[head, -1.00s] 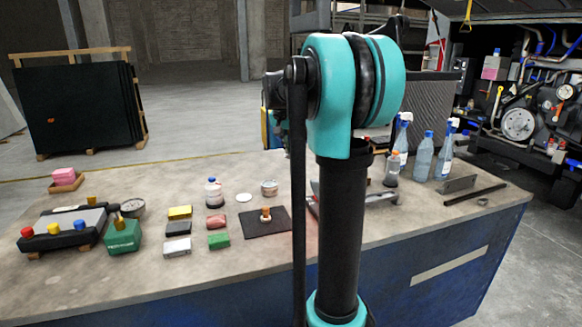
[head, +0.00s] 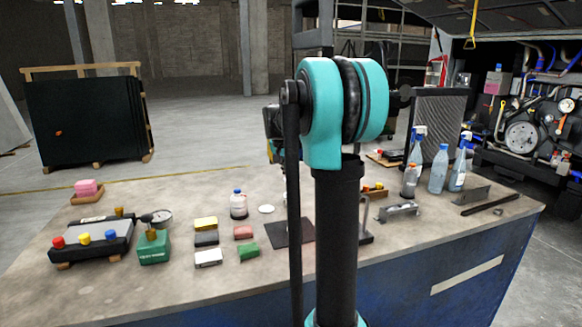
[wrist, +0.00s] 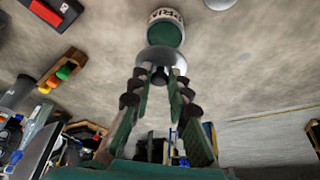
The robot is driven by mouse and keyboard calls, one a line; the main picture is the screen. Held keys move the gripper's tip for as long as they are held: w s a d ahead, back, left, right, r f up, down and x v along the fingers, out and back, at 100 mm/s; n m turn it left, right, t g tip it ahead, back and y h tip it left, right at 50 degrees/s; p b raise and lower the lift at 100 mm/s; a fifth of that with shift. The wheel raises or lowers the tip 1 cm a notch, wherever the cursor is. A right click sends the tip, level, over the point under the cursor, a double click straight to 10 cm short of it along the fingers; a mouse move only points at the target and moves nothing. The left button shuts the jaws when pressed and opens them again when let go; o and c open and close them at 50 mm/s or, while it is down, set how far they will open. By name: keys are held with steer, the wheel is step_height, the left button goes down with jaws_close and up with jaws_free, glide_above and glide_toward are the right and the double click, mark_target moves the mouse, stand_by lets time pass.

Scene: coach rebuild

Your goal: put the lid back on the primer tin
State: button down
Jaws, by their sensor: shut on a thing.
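In the wrist view the primer tin (wrist: 166,30) stands open on the bench, with green inside and part of its label showing. My gripper (wrist: 159,76) is shut on the knob of a grey round lid (wrist: 158,57). The lid is in front of the tin in this view and overlaps its near edge. Whether they touch is not clear. In the head view my arm hides the gripper, the lid and the tin.
A white disc (head: 266,209) and a bottle (head: 238,205) stand left of my arm, near a black mat (head: 280,236). Several small blocks and a green box (head: 153,247) are further left. Spray bottles (head: 412,165) and metal brackets (head: 398,209) are on the right.

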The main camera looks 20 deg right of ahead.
mark_target(289, 181)
steer(key=shift+f, duration=2.95)
steer(key=shift+f, duration=0.2)
steer(key=c, duration=1.4)
jaws_free()
steer(key=shift+o, duration=0.5)
steer(key=o, duration=0.4)
steer(key=shift+r, duration=0.1)
steer(key=shift+r, duration=3.45)
